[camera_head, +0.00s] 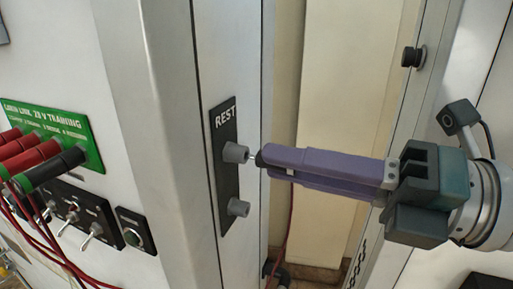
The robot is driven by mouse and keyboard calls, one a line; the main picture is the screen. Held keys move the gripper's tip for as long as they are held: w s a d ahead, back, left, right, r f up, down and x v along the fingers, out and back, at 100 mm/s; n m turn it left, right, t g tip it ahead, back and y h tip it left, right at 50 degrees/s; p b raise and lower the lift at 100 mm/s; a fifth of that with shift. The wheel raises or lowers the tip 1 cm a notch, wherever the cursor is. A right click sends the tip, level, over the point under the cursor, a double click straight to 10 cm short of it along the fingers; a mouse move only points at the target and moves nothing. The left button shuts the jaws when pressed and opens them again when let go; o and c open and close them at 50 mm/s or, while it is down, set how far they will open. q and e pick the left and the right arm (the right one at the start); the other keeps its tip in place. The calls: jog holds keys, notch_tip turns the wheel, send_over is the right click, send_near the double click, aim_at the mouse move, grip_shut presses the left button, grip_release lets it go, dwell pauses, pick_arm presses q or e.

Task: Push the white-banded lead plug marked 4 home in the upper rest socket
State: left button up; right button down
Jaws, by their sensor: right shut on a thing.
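The black REST plate (226,190) is fixed on the cabinet's upright edge and carries two grey sockets. The upper rest socket (235,153) juts out to the right; the lower socket (239,207) is below it and empty. My right gripper (268,157) comes in from the right with long purple fingers, shut on a dark plug (260,159). The plug's thin metal pin points left at the upper socket; a short gap shows between plug body and socket. I cannot tell whether the pin tip is inside. The fingers hide most of the plug; its band and number do not show.
A green panel (88,128) at left holds several red and black plugs with red leads. Toggle switches (91,231) sit below it. A red lead (290,215) hangs beneath my right gripper. A black knob (413,56) is on the frame at upper right.

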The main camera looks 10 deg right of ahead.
jog(key=shift+w+a, duration=0.35)
jog(key=shift+a, duration=0.15)
jog(key=c, duration=0.7)
grip_release()
jog(key=shift+c, duration=0.2)
jog(key=shift+s+d+f, duration=0.1)
jog(key=shift+s+d, duration=0.05)
jog(key=shift+d, duration=0.05)
jog(key=b+v, duration=0.4)
jog(key=v, duration=0.5)
jog(key=shift+s+d, duration=0.15)
